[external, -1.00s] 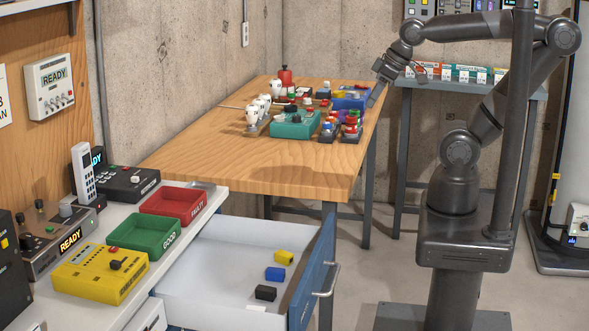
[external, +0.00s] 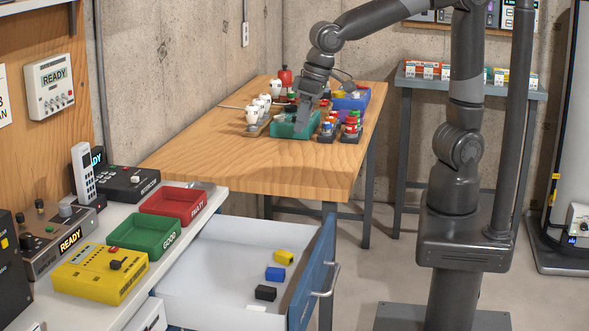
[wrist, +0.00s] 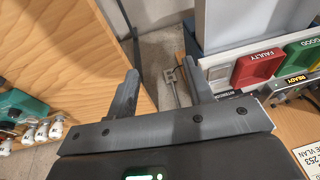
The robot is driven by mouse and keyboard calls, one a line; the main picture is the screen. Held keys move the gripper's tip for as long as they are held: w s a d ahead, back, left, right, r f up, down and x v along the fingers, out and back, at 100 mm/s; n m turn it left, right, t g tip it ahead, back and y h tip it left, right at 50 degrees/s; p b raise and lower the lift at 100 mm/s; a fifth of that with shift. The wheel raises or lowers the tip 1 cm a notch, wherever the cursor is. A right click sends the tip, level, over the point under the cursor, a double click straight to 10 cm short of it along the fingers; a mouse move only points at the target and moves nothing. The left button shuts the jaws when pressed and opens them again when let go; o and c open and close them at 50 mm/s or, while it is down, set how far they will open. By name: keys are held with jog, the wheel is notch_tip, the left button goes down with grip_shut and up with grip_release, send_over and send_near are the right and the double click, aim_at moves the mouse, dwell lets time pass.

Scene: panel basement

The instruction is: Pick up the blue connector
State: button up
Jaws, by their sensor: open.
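The blue connector (external: 275,273) is a small block lying in the open white drawer (external: 205,281) in the external view. A yellow connector (external: 284,257) lies just behind it and a black one (external: 265,293) just in front. My gripper (external: 303,125) is over the wooden table in the external view, far behind and above the drawer. In the wrist view my gripper (wrist: 163,85) has its two fingers spread apart with nothing between them. The blue connector does not show in the wrist view.
The wooden table (external: 240,165) holds several controls, a teal box and a blue bin (external: 352,101). A red FAULTY tray (external: 172,203) and a green GOOD tray (external: 143,235) stand on the white counter beside the drawer. The drawer's blue front (external: 318,268) stands upright at its right.

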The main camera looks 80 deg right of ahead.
jog(key=w+a+f+g, duration=0.15)
jog(key=a+f, duration=0.35)
jog(key=a, duration=0.7)
jog(key=h, duration=0.1)
send_near(275, 270)
notch_tip(275, 270, down, 3)
jog(key=shift+r, duration=0.25)
jog(key=shift+w+a+f, duration=0.1)
jog(key=shift+w+f, duration=0.05)
jog(key=shift+f, duration=0.9)
jog(key=shift+w+f, duration=0.2)
jog(key=shift+f, duration=0.8)
jog(key=shift+w+a+f, duration=0.1)
jog(key=shift+w+f, duration=0.05)
jog(key=shift+f, duration=0.9)
grip_shut()
jog(key=shift+r, duration=0.1)
